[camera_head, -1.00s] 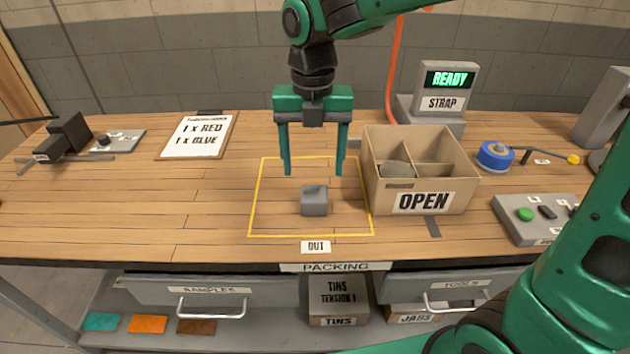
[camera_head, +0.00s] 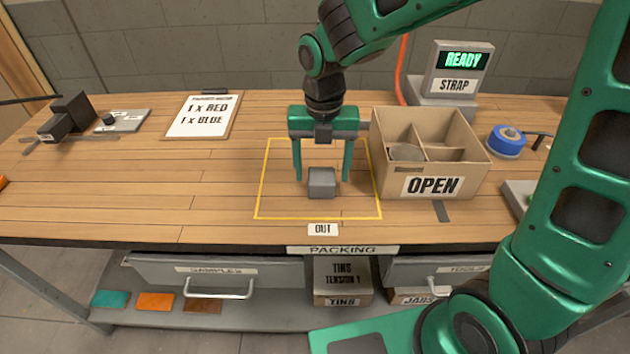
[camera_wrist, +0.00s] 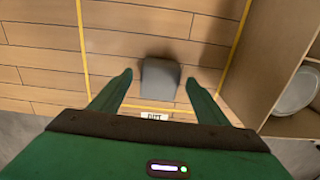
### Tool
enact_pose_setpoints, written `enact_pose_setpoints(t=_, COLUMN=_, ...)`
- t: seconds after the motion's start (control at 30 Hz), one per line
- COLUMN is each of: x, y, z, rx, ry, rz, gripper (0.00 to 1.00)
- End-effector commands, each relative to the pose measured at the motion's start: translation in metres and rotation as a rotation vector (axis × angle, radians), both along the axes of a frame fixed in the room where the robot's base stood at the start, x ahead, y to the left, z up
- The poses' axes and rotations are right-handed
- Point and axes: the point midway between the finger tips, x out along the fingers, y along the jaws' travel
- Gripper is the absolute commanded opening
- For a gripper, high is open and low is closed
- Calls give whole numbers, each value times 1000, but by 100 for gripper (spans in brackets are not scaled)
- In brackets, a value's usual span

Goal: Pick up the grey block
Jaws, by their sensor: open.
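The grey block (camera_head: 322,183) sits on the wooden bench inside the yellow outlined square (camera_head: 262,180). In the wrist view the block (camera_wrist: 159,79) lies between and just beyond the fingertips. My gripper (camera_head: 323,176) is open and empty, pointing down, with one finger on each side of the block in the head view. It also shows in the wrist view (camera_wrist: 159,80). The fingers look apart from the block; whether they reach down to its height is hard to tell.
An open cardboard box (camera_head: 472,168) with dividers stands close on the right, holding a round tin (camera_head: 405,152). A blue tape roll (camera_head: 507,141) and a READY display (camera_head: 461,68) are farther right. A clipboard (camera_head: 203,115) lies at left. The bench between is clear.

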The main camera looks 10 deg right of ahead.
Motion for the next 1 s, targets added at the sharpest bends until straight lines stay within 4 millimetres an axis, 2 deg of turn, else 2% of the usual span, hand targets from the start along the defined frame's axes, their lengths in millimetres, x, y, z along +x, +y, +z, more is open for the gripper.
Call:
enact_pose_setpoints(t=0.13, x=0, y=0, z=-15, rx=-1, ry=2, rz=0, gripper=69)
enact_pose_setpoints(t=0.4, x=0, y=1, z=-18, rx=0, ry=0, rz=1, gripper=69)
enact_pose_setpoints(t=0.43, x=0, y=1, z=-18, rx=0, ry=0, rz=1, gripper=66)
enact_pose_setpoints(t=0.47, x=0, y=1, z=-18, rx=0, ry=0, rz=1, gripper=59)
enact_pose_setpoints(t=0.6, x=0, y=1, z=-18, rx=0, ry=0, rz=1, gripper=26)
enact_pose_setpoints(t=1.0, x=0, y=1, z=-14, rx=0, ry=0, rz=1, gripper=25)
